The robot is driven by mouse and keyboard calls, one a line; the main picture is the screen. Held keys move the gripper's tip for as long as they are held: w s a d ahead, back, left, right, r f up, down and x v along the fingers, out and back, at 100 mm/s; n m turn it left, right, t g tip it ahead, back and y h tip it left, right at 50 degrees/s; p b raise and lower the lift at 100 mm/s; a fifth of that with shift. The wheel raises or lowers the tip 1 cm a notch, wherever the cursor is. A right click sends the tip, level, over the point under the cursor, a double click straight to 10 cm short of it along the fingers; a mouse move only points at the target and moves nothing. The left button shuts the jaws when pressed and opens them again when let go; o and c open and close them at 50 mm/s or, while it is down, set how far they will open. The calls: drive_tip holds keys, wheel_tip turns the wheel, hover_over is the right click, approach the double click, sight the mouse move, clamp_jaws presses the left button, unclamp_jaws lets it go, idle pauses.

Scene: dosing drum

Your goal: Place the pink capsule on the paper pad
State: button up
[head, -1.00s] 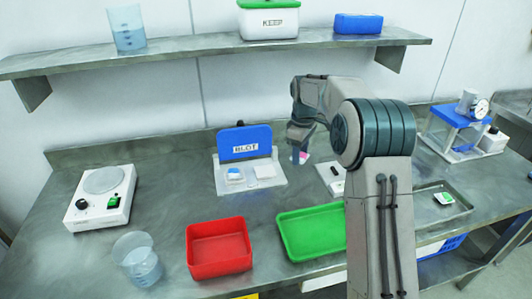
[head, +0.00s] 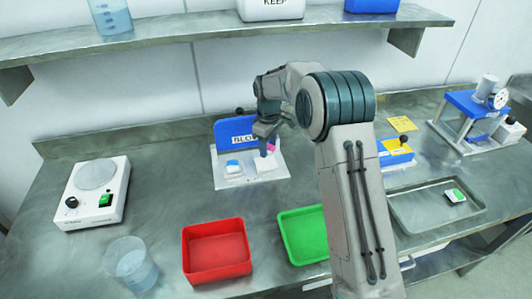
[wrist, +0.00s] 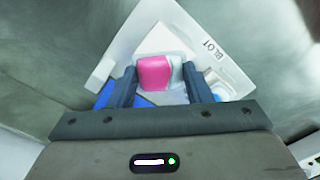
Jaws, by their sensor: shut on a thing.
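The pink capsule (head: 271,147) is between the fingers of my gripper (head: 266,146). In the wrist view the capsule (wrist: 153,73) shows a pink part and a pale part, with a dark finger on each side. My gripper (wrist: 160,84) is shut on it. The paper pad (head: 265,165) is a white square on the right of the white blotting tray (head: 225,182), in front of the blue BLOT board. The capsule appears just above the pad; whether they touch cannot be told. In the wrist view the capsule and fingers hide much of the pad.
A small blue-and-white item (head: 233,165) sits beside the pad on the tray. A red bin (head: 215,270) and green tray (head: 290,218) stand in front. A white balance-like device (head: 92,205) and beaker (head: 132,265) are left. A metal tray (head: 420,220) is right.

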sight(266, 163)
drive_tip(key=shift+s+a+f, duration=0.1)
drive_tip(key=shift+a+f, duration=0.35)
drive_tip(key=shift+f+p, duration=0.55)
drive_tip(key=shift+f, duration=1.3)
drive_tip(key=shift+f, duration=0.1)
drive_tip(key=shift+f, duration=0.15)
drive_tip(key=o, duration=1)
drive_tip(key=shift+r, duration=0.25)
